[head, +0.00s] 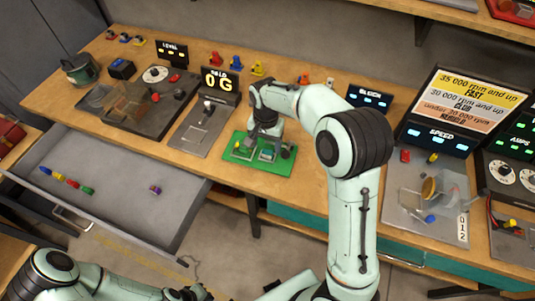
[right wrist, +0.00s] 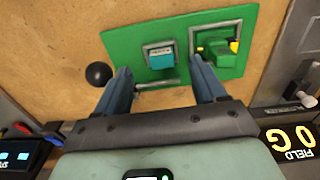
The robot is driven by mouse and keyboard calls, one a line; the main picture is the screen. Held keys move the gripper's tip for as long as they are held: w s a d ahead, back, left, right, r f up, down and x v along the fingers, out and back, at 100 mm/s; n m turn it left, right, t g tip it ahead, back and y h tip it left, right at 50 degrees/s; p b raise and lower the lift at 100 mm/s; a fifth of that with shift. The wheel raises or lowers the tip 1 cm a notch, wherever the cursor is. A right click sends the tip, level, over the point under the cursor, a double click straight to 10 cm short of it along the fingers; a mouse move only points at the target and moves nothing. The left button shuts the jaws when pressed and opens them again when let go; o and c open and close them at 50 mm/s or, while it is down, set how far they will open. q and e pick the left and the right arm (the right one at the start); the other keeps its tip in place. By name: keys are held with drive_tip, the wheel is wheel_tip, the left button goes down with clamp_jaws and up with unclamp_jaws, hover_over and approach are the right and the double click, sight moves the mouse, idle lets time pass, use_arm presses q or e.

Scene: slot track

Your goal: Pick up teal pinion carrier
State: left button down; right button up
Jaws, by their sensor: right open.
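The teal pinion carrier (right wrist: 160,58) is a small block in a grey-edged square holder on a green board (right wrist: 120,43). In the head view the block (head: 268,154) shows partly below my right gripper (head: 265,131). In the right wrist view, that gripper (right wrist: 161,66) is open, with one finger to each side of the block. The fingers look apart from it; their height over the board is hard to judge. A green and yellow piece (right wrist: 215,51) sits in the neighbouring holder. My left gripper (head: 190,293) is at the bottom edge of the head view, its jaws unclear.
A black ball knob (right wrist: 99,74) is beside the board. A FIELD display (head: 220,82) and grey lever plate (head: 198,130) stand left of the board. An open drawer (head: 115,190) holds several coloured pieces. A SPEED station (head: 405,215) is at the right.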

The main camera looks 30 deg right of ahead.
sight(267, 154)
drive_tip(key=shift+w+d+f, duration=0.1)
drive_tip(key=shift+f, duration=1.3)
drive_tip(key=shift+w+d+f, duration=0.1)
drive_tip(key=shift+f, duration=1.25)
drive_tip(key=c, duration=1.2)
drive_tip(key=shift+r, duration=0.2)
